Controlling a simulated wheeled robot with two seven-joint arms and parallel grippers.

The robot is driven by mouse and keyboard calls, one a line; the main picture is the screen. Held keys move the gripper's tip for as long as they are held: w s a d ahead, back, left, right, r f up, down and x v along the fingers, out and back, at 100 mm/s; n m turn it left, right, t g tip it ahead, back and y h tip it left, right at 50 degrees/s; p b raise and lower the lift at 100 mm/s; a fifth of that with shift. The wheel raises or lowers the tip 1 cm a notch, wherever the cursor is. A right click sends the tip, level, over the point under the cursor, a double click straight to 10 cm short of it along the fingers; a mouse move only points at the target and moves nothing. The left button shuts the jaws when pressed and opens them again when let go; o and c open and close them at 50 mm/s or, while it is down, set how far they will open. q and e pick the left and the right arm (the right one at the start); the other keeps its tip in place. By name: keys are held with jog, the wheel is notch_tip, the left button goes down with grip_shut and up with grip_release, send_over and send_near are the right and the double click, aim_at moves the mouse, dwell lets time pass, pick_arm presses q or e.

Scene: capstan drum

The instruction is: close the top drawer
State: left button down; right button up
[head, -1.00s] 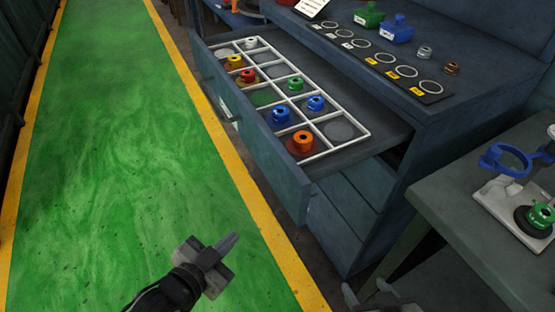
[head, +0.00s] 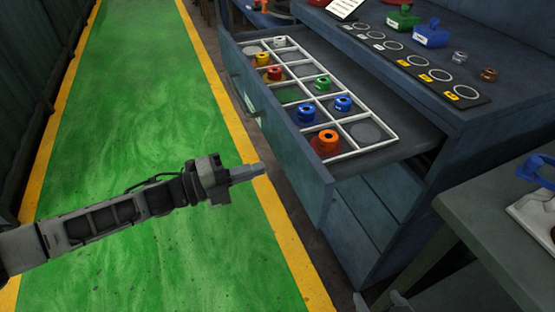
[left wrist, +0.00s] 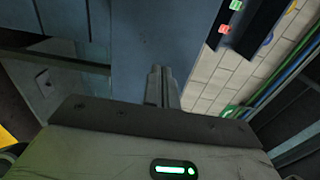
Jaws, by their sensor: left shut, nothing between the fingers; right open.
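The top drawer (head: 318,188) of the blue-grey cabinet stands pulled out, its inside exposed. A handle (head: 250,108) is on its front, left of the middle. A white grid divides the drawer, with red, yellow, blue, green and orange knobbed pieces in its cells. My left gripper (head: 262,170) is shut and empty. It points at the drawer front from the left, and a small gap seems to remain. In the left wrist view its shut fingers (left wrist: 161,82) show before a blue-grey surface. My right gripper (head: 384,302) is open at the bottom edge, mostly cut off.
The cabinet top holds a dark strip with rings (head: 415,62), green and blue blocks, and two small metal pieces. A grey table (head: 500,215) stands at the lower right. Closed lower drawers (head: 370,220) sit below. The green floor (head: 130,120) at the left is clear.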

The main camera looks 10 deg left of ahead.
aim_at(291, 160)
pick_arm(q)
jog(key=x, duration=0.5)
jog(key=shift+w+d+p, duration=0.2)
jog(key=shift+d+p, duration=0.1)
jog(key=shift+p, duration=0.05)
jog(key=shift+w+d, duration=0.1)
